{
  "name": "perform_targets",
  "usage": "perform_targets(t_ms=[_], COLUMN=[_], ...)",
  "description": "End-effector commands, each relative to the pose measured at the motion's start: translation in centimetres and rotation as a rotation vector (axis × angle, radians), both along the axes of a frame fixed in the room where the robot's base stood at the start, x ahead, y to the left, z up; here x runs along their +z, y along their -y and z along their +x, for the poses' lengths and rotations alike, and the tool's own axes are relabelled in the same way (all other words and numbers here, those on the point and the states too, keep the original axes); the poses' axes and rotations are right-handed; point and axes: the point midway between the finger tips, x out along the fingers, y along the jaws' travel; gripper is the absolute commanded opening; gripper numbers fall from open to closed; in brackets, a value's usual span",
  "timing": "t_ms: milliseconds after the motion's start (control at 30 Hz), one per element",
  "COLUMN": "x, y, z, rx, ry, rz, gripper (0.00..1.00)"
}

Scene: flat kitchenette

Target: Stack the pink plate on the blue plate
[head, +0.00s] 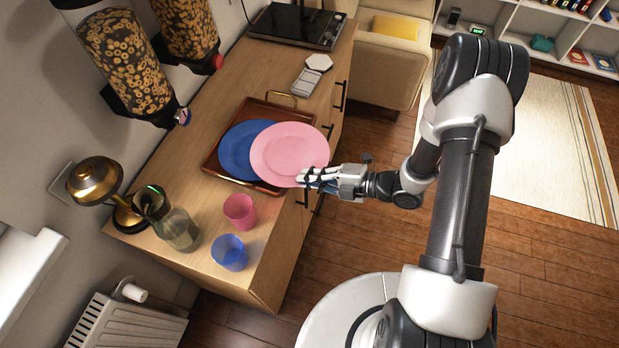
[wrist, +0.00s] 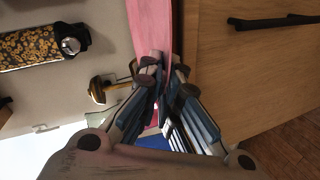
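The pink plate (head: 290,150) is held by its near edge in my gripper (head: 308,178), over the right part of the tray. It overlaps the right side of the blue plate (head: 236,150) in the head view; I cannot tell whether the two touch. The blue plate lies in a brown tray (head: 212,166) on the wooden counter. In the wrist view, my gripper (wrist: 163,72) has its fingers closed together on the edge of the pink plate (wrist: 150,25), which is seen nearly edge-on.
A pink cup (head: 240,210), a blue cup (head: 229,252), a glass bottle (head: 178,230) and a brass lamp (head: 97,183) stand at the near end of the counter. Cereal dispensers (head: 128,60) hang on the left. A hob (head: 297,25) is at the far end. Drawer handles (head: 339,96) stick out on the right.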

Motion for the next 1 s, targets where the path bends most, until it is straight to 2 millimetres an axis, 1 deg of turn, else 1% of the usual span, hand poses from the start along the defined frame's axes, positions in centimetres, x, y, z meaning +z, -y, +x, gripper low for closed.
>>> perform_targets(t_ms=[167, 267, 300, 600, 933, 1000], x=[0.19, -0.12, -0.08, -0.04, 0.17, 0.39], y=[0.01, 0.02, 0.02, 0.02, 0.02, 0.51], z=[0.07, 0.06, 0.02, 0.02, 0.02, -0.05], rx=[-0.001, -0.001, -0.001, -0.001, -0.001, -0.004], ry=[0.002, 0.002, 0.0, 0.0, 0.0, 0.0], rz=[0.0, 0.0, -0.001, -0.001, -0.001, -0.001], gripper=[0.0, 0.0, 0.06, 0.25, 0.25, 0.25])
